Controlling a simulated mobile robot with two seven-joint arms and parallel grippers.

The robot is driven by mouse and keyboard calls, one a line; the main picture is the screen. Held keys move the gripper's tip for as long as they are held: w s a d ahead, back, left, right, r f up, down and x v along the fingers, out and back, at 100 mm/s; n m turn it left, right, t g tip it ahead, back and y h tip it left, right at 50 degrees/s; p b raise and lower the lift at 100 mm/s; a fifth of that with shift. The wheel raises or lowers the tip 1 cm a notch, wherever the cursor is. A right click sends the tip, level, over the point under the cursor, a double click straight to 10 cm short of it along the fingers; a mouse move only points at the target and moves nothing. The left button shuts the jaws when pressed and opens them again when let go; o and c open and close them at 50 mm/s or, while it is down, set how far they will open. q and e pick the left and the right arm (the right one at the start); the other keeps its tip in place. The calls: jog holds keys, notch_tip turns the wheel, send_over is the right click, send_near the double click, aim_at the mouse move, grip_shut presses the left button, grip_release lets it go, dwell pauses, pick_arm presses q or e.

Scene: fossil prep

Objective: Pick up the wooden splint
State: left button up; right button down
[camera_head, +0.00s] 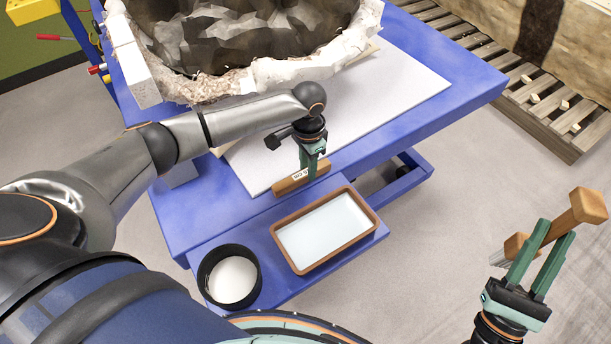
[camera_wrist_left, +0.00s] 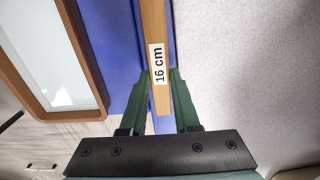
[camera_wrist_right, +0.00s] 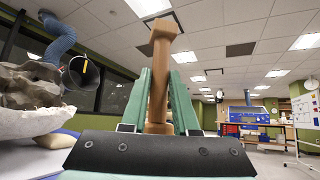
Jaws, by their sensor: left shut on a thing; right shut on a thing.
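The wooden splint (camera_head: 290,184) is a flat light-brown strip by the front edge of the blue table. In the left wrist view the splint (camera_wrist_left: 154,25) carries a white "16 cm" label and runs lengthwise between the fingers. My left gripper (camera_head: 313,170) points down with its green fingers closed on the splint near one end. I cannot tell whether the splint still touches the table. My right gripper (camera_head: 556,231) is shut on a wooden-handled tool (camera_head: 587,205), held out to the right, clear of the table; the tool's handle also shows in the right wrist view (camera_wrist_right: 161,65).
A wood-rimmed tray (camera_head: 372,212) with a pale inside and a black round bowl (camera_head: 205,272) with white contents stand on the lower blue shelf. A large jacketed fossil (camera_head: 280,75) fills the table's back. A pallet (camera_head: 560,125) stands right.

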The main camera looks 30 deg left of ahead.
pick_arm(q)
grip_shut()
dwell(0.9)
notch_tip(320, 180, up, 10)
jog(key=p, duration=0.1)
jog(key=shift+o, duration=1.1)
grip_release()
grip_shut()
dwell(0.3)
